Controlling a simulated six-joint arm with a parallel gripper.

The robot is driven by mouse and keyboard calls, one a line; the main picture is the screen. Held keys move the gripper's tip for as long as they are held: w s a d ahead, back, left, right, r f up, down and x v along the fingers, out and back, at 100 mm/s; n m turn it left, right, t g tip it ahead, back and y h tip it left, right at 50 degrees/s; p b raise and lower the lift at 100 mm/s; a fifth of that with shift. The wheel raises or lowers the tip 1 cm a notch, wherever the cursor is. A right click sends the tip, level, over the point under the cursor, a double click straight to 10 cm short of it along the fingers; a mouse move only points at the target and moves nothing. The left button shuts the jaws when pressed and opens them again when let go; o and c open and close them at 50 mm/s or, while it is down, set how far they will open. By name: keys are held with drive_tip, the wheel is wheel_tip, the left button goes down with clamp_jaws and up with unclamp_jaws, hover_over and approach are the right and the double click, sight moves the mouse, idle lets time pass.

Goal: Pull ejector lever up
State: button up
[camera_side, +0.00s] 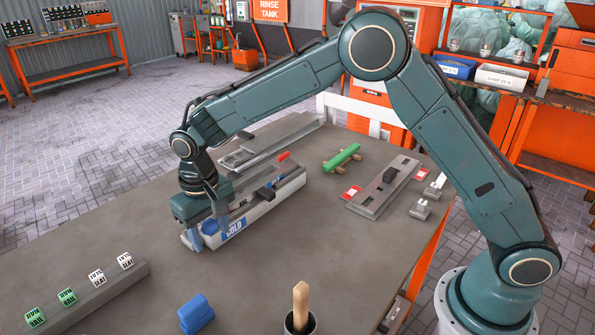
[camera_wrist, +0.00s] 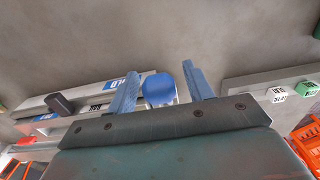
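A long grey mold unit (camera_side: 262,212) with a blue-and-white "COLD" label lies on the table. At its near left end is a rounded blue knob (camera_side: 210,226), likely the ejector lever's grip; its shaft is hidden. In the wrist view the knob (camera_wrist: 158,90) sits between the two blue fingers of my gripper (camera_wrist: 160,80), with a gap on each side. My gripper (camera_side: 206,236) points down over that end of the unit, open and holding nothing.
A grey rail unit (camera_side: 268,140) lies behind the mold, with a green bar (camera_side: 342,157) to its right. A flat grey fixture (camera_side: 385,188) lies farther right. A strip with labelled blocks (camera_side: 95,290) is front left. A blue block (camera_side: 195,313) is in front. The middle table is clear.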

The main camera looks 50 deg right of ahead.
idle(0.3)
wheel_tip(320, 180, up, 14)
drive_tip(key=shift+f, duration=0.15)
idle(0.6)
drive_tip(key=shift+s, duration=0.1)
drive_tip(key=s+d+r+t, duration=0.3)
drive_tip(key=s+d+r, duration=0.6)
drive_tip(key=s+d, duration=0.5)
drive_tip(key=s+d+f+t, duration=0.1)
drive_tip(key=s+d+f, duration=0.1)
drive_tip(key=s, duration=0.6)
drive_tip(key=s+d+f+t, duration=0.1)
drive_tip(key=s+d, duration=0.3)
drive_tip(key=s, duration=0.4)
drive_tip(key=shift+s+d+f+t, duration=0.25)
drive_tip(key=shift+d+f+t, duration=0.05)
drive_tip(key=shift+f, duration=0.4)
